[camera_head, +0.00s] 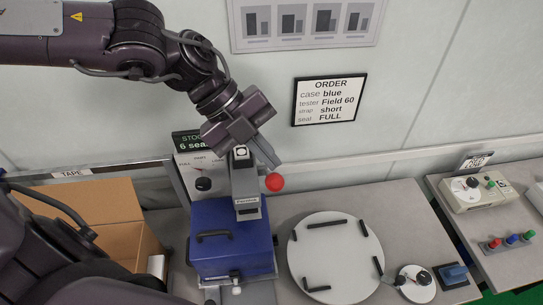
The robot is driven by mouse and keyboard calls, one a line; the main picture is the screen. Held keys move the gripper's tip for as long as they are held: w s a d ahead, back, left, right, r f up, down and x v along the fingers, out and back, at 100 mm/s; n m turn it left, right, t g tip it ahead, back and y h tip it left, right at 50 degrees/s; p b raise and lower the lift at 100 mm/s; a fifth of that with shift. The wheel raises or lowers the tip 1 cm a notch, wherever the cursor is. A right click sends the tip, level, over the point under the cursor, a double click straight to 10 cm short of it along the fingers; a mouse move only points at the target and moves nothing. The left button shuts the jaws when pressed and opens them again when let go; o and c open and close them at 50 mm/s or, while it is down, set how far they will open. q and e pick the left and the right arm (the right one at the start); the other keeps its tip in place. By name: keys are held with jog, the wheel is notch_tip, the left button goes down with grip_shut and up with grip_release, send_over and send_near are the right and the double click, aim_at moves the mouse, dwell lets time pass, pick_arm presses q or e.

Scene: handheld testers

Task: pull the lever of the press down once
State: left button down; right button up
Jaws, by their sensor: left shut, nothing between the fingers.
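The press (243,182) is a grey column standing behind and over a blue case (232,238) with a dark handle. Its lever ends in a red ball knob (274,183) to the right of the column. The lever's rod is mostly hidden by my gripper. My left gripper (275,162) is shut and empty, angled down to the right, with its fingertips just above the red knob. Whether the fingers touch the lever or knob I cannot tell. My right gripper is not in view.
A white round plate (324,258) with dark strips lies right of the press. An open cardboard box (100,204) is left.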

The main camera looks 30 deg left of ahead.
aim_at(269, 176)
pick_arm(q)
jog(key=shift+s+d+f+b, duration=0.3)
jog(key=shift+s+d+f, duration=0.05)
jog(key=shift+s+f, duration=0.15)
dwell(0.8)
jog(key=shift+s+d+f+b, duration=0.45)
jog(key=shift+s+d+f, duration=0.05)
jog(key=shift+s+f, duration=0.1)
dwell(1.0)
jog(key=shift+s+d+f+b, duration=0.55)
jog(key=shift+s+d+f, duration=0.05)
jog(key=shift+s+f, duration=0.2)
dwell(1.3)
jog(key=shift+s+d+f+b, duration=0.15)
jog(key=shift+d+f+b, duration=0.15)
jog(key=shift+b, duration=1.55)
dwell(1.1)
